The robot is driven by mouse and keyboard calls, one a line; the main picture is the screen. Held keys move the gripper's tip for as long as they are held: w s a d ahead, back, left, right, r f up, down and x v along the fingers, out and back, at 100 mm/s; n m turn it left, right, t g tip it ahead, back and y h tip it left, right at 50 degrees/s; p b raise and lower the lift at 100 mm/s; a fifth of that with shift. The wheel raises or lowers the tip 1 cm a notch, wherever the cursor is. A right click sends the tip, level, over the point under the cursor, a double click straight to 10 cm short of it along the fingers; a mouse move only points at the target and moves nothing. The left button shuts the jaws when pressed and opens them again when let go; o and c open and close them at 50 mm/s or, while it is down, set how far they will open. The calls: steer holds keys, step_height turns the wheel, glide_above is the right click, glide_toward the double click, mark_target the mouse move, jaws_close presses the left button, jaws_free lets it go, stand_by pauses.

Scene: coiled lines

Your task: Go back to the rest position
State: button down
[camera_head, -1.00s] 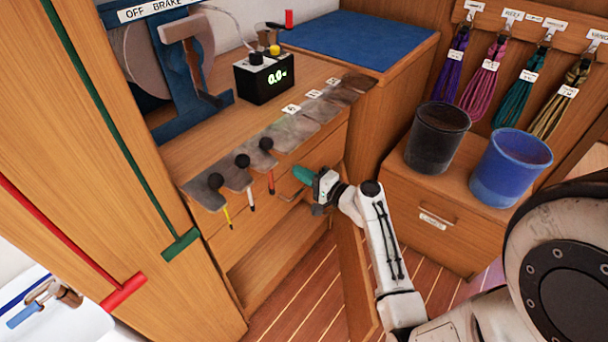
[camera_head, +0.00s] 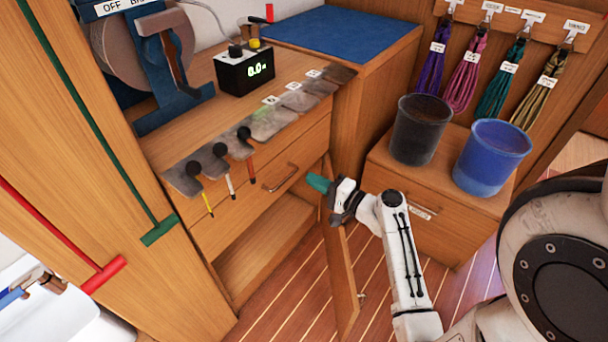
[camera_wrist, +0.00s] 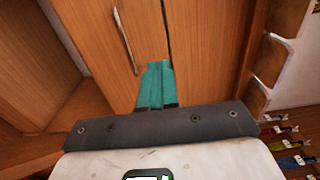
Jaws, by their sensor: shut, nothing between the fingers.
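My gripper (camera_head: 318,184) has teal fingers and is at the end of my white arm, in front of the workbench. It is shut and empty. In the wrist view its teal fingers (camera_wrist: 155,84) lie side by side, before a wooden front with a metal handle (camera_wrist: 125,38). In the head view the gripper is just right of the drawer handle (camera_head: 281,177) and apart from it. It is above the open cabinet door (camera_head: 338,275).
The open door stands out below my arm. A black bucket (camera_head: 416,135) and a blue bucket (camera_head: 491,160) stand on a low cabinet to the right. Coiled lines (camera_head: 465,82) hang at the back. The striped floor (camera_head: 285,295) has free room.

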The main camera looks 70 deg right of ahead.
steer(key=shift+v, duration=1.55)
